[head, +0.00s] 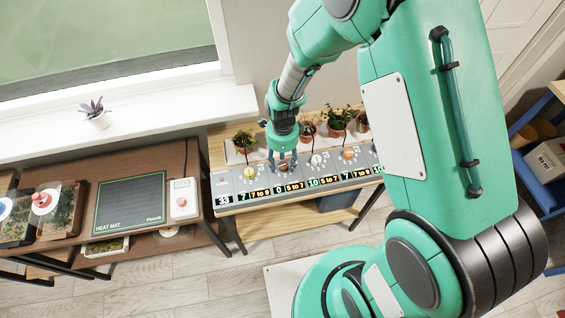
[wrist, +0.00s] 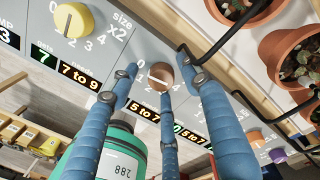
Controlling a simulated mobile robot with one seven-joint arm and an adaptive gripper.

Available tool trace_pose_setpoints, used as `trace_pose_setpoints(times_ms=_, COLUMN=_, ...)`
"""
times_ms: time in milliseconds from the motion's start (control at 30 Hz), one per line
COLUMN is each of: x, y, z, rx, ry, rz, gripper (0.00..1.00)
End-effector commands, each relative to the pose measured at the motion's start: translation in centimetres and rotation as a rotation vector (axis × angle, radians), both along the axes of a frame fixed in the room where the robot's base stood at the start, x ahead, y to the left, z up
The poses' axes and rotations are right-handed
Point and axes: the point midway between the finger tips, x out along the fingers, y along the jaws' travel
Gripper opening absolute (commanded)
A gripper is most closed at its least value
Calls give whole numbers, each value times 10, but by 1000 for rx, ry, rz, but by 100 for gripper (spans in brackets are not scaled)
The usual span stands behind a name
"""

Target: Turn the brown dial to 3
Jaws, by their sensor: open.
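The brown dial (wrist: 160,77) sits on a grey control panel (wrist: 105,52) in the wrist view, with a pale pointer line across its face. Numbers up to 4 are printed around it, partly hidden, so I cannot tell exactly which one the pointer meets. My gripper (wrist: 164,78) is open, with blue fingers to the left, right and below the dial; I see no clear contact. In the head view my gripper (head: 282,163) is over the panel and hides most of this dial.
A yellow dial (wrist: 73,20) is left of the brown one; a white dial (head: 316,160) and an orange dial (head: 348,153) are to its right. Potted plants (head: 338,120) stand close behind the panel, with thin dark tubes. A heat mat (head: 130,204) lies left.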

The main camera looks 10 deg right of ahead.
Motion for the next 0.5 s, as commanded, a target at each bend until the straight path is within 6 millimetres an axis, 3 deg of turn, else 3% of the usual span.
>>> trace_pose_setpoints(times_ms=267, x=0, y=0, z=0, rx=0, ry=0, rz=0, gripper=45)
trace_pose_setpoints(times_ms=467, x=0, y=0, z=0, rx=0, ry=-1, rz=0, gripper=6)
trace_pose_setpoints(times_ms=500, x=0, y=0, z=0, rx=0, ry=-1, rz=0, gripper=4)
